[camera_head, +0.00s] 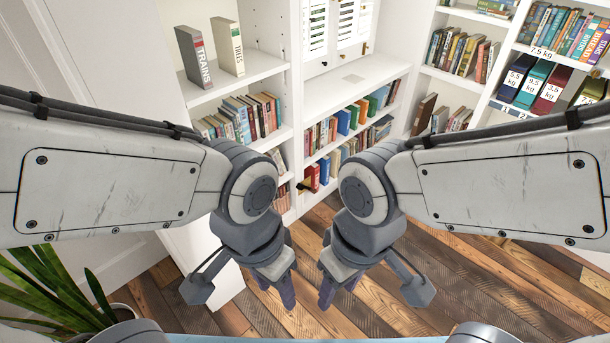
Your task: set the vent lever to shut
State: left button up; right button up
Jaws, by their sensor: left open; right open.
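White louvred panels (318,26) with dark slots stand at the top middle, above a white ledge, and are cut off by the upper edge. Small brass-coloured fittings (365,47) show beside them; I cannot tell whether one is the vent lever. Another brass-coloured piece (305,185) shows between my arms at the lower shelf, partly hidden, and its kind is unclear. My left gripper (275,287) is open and empty, pointing down above the floor. My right gripper (338,287) is open and empty close beside it. Both are well below and apart from the panels.
White bookshelves hold many books, including the upright TRAINS (195,57) and TILES (228,46) volumes. A potted plant (45,290) is at lower left.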

aim_at(300, 186)
jog(key=i, duration=0.1)
jog(key=k, duration=0.55)
jog(key=z, duration=0.75)
jog(key=i, duration=1.35)
jog(key=u, duration=0.3)
jog(key=i, duration=0.7)
jog(key=u, duration=0.95)
jog(key=i, duration=0.35)
jog(key=u, duration=0.35)
